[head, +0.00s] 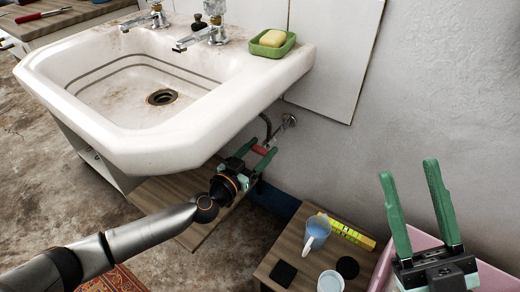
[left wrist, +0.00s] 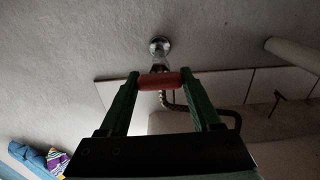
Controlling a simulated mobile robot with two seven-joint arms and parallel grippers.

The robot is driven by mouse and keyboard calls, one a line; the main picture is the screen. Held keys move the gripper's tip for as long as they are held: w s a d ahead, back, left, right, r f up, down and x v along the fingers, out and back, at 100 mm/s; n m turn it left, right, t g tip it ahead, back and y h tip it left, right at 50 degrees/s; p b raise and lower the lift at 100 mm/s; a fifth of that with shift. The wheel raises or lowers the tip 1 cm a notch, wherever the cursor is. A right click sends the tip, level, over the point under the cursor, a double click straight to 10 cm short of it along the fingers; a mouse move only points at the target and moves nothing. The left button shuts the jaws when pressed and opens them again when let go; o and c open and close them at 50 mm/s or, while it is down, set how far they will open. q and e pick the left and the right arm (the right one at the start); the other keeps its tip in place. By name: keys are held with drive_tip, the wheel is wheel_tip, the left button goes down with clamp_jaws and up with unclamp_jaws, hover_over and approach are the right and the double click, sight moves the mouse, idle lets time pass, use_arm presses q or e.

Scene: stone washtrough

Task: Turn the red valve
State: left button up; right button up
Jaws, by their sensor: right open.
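The red valve (head: 259,150) is a short red handle on a chrome wall fitting under the sink's right edge. In the left wrist view the red valve (left wrist: 159,81) lies crosswise between the green fingers. My left gripper (head: 254,153) is at the valve, with one finger at each end of the handle. In the left wrist view the left gripper (left wrist: 159,77) shows no clear gap to the handle, so it appears shut on it. My right gripper (head: 417,205) is open and empty, at the lower right, well away from the valve.
The white sink (head: 130,130) overhangs the valve, with a dark hose beside it. A green soap dish (head: 272,50) sits on its rim. A low wooden table (head: 283,258) holds a mug (head: 316,234), a cup and dark coasters. A pink tub (head: 490,275) is at right.

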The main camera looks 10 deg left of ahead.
use_arm(q)
drive_tip(key=c, duration=0.9)
drive_tip(key=shift+o, duration=0.2)
drive_tip(key=shift+n+p, duration=0.95)
drive_tip(key=shift+n, duration=0.25)
drive_tip(key=n+p, duration=0.1)
drive_tip(key=n, duration=0.1)
drive_tip(key=shift+a+n, duration=0.1)
drive_tip(key=shift+n, duration=0.3)
drive_tip(key=n, duration=0.2)
drive_tip(key=shift+f+n, duration=0.15)
drive_tip(key=shift+n, duration=0.15)
drive_tip(key=n, duration=0.2)
drive_tip(key=shift+n, duration=0.4)
drive_tip(key=n+b, duration=0.1)
drive_tip(key=n, duration=0.4)
drive_tip(key=shift+a+n, duration=0.1)
drive_tip(key=shift+n, duration=0.3)
